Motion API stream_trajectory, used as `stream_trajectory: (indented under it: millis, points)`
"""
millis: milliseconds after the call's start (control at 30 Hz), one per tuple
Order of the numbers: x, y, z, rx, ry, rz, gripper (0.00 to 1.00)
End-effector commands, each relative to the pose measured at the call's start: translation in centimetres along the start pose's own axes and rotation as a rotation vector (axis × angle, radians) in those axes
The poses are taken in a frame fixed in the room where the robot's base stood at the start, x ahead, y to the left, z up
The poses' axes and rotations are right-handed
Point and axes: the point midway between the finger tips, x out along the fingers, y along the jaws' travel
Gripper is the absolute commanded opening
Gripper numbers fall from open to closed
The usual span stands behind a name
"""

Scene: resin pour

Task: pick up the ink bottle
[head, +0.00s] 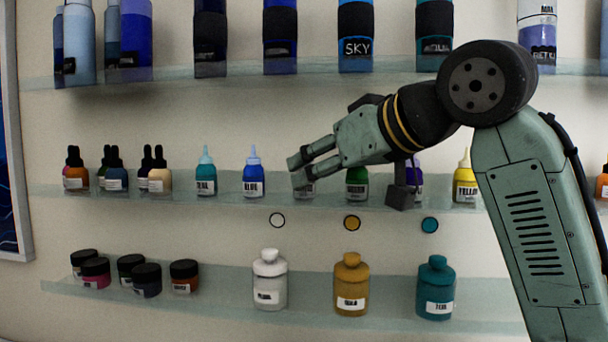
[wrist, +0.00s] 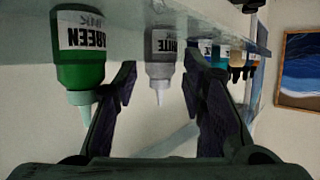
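Several ink bottles with pointed nozzles stand on the middle glass shelf. In the head view a white-labelled ink bottle (head: 306,191) is mostly hidden behind my gripper (head: 296,171). In the wrist view, which is upside down, the white ink bottle (wrist: 161,55) shows between the two spread fingers of my gripper (wrist: 160,66), beyond the tips as far as I can tell. The green ink bottle (head: 356,184) is to its right; it also shows in the wrist view (wrist: 80,70) beside one finger. The blue ink bottle (head: 253,180) stands to its left. My gripper is open and empty.
The teal ink bottle (head: 206,178) and yellow ink bottle (head: 465,185) share the middle shelf (head: 230,202), with dropper bottles at left. Large blue bottles line the top shelf. The lower shelf (head: 210,300) holds jars and a white jug (head: 268,284).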

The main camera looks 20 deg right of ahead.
Motion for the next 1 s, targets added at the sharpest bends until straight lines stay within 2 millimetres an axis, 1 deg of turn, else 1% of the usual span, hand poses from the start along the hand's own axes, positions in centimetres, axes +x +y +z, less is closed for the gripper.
stream_trajectory:
  millis: [33,100,200,300,500,1000]
  points:
    - [0.7,0.0,-0.3,0.0,-0.003,0.002,0.38]
    - [1.8,0.0,-0.1,0.002,-0.002,0.001,0.38]
    - [3.0,0.0,-0.1,0.001,-0.002,0.001,0.38]
    - [3.5,0.0,0.0,0.001,0.001,0.001,0.38]
    - [3.6,0.0,0.0,0.001,0.001,0.001,0.38]
    - [3.6,0.0,0.0,0.0,0.0,0.0,0.04]
